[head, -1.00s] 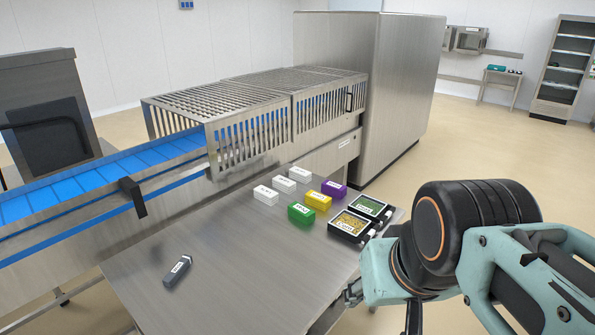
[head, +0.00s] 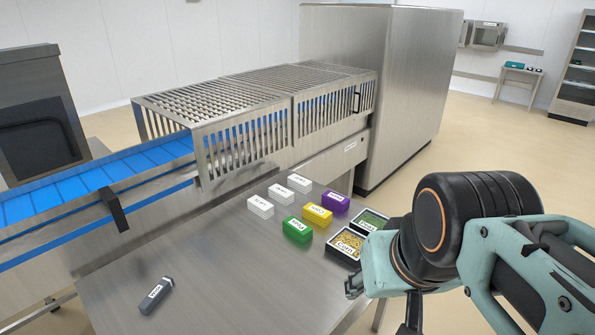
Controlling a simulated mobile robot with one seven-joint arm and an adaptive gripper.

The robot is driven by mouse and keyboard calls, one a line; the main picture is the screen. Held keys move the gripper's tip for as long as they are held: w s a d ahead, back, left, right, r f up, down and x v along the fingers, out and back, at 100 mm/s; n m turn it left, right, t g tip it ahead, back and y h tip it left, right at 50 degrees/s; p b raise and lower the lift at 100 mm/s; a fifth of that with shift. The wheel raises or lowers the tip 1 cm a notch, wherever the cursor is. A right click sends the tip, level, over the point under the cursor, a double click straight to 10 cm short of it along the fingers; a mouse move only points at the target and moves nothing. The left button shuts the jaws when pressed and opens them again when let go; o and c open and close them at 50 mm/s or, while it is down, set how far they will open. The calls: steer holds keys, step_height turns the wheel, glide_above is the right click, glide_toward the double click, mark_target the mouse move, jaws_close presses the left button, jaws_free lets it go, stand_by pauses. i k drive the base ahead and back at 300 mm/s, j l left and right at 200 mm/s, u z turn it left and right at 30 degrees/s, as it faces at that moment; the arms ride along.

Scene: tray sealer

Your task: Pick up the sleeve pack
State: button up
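Several small packs stand on the steel table, and I cannot tell for sure which one is called the sleeve pack. A green pack (head: 298,229), a yellow pack (head: 317,215) and a purple pack (head: 336,204) form a row. White packs (head: 260,206), (head: 281,194) and (head: 299,183) form a row behind them. Their labels are too small to read surely. My gripper (head: 382,298) is at lower right, in front of the packs and apart from them. Only dark parts of it show below the teal arm, so its opening is unclear. Nothing is seen held.
A black tray of corn (head: 345,244) and a tray with green contents (head: 371,221) sit beside the packs, the latter partly behind my arm. A dark grey device (head: 156,296) lies at the table's front left. A blue conveyor (head: 95,188) and caged sealer (head: 240,110) stand behind. The table's middle is clear.

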mark_target(332, 199)
steer(key=i+l, duration=0.2)
steer(key=l, duration=0.15)
steer(key=i+l+u, duration=0.1)
steer(key=l, duration=0.25)
steer(key=i+l+u, duration=0.1)
steer(key=i+l, duration=0.4)
steer(key=l, duration=0.2)
